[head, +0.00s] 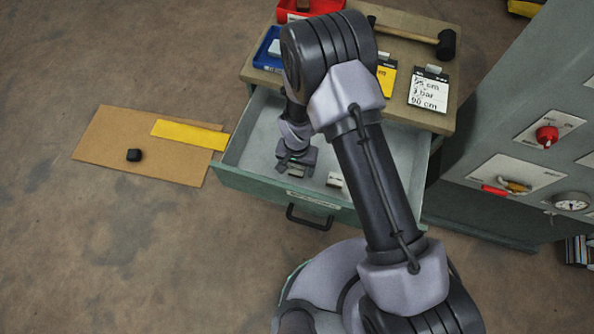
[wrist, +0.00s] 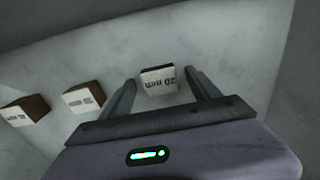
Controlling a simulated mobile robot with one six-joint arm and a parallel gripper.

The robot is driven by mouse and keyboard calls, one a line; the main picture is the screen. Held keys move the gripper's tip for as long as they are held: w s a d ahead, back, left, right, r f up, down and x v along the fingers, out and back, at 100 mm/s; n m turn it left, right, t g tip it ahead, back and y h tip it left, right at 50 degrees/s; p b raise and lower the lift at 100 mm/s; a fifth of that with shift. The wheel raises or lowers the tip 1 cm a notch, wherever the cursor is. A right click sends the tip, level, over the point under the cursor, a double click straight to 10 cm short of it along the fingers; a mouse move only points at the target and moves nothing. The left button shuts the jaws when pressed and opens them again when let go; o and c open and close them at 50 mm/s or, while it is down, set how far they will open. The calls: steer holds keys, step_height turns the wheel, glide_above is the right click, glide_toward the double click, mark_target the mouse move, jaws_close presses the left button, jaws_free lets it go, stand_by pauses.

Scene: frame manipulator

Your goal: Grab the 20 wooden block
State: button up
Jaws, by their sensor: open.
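The wooden block marked "20 mm" (wrist: 158,81) lies on the drawer floor in the wrist view, its pale label facing up. My gripper (wrist: 160,88) is open, with one finger on each side of this block. No contact between fingers and block can be made out. In the head view my gripper (head: 296,163) reaches down into the open drawer (head: 262,187). A small block (head: 296,172) shows just at the fingers there.
Two more labelled blocks (wrist: 84,97) (wrist: 26,110) lie to the left in the wrist view. In the head view, another block (head: 335,180) lies right of my gripper. The drawer walls enclose this space. A cardboard sheet (head: 100,140) with a black cube (head: 134,155) lies left on the floor.

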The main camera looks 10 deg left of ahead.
steer(key=shift+r, duration=0.15)
steer(key=c, duration=1.4)
